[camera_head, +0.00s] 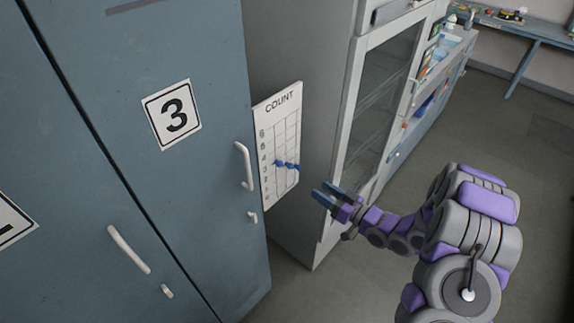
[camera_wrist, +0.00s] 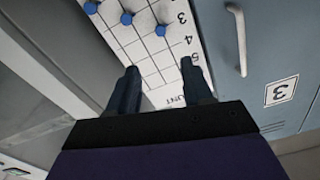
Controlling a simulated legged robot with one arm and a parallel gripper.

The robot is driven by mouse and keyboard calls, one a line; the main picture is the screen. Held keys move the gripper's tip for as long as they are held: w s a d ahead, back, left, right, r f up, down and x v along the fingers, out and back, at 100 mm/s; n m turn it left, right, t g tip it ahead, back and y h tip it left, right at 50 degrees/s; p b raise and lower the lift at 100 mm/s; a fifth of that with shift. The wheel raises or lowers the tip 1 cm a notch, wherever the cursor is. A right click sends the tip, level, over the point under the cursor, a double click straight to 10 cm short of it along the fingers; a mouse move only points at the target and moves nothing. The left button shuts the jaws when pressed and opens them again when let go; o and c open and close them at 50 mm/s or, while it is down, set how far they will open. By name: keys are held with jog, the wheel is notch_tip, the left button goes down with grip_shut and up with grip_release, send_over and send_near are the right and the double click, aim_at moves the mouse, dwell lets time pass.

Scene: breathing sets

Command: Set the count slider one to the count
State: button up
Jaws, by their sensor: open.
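The wrist view shows the board upside down, with three blue knobs: one (camera_wrist: 160,30) nearest the numbers, a middle one (camera_wrist: 126,18) and a far one (camera_wrist: 91,7). My gripper (camera_head: 326,194) is open and empty, right of the board and apart from the knobs. Its fingers (camera_wrist: 160,88) also show in the wrist view.
Blue-grey lockers (camera_head: 80,60) with white handles (camera_head: 244,165) stand at left; a handle sticks out close to the board. A grey cabinet with a glass door (camera_head: 378,100) stands just right of the board. Open floor (camera_head: 520,180) lies at right.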

aim_at(282, 165)
jog(key=x, duration=1.6)
jog(key=shift+b, duration=0.3)
grip_shut()
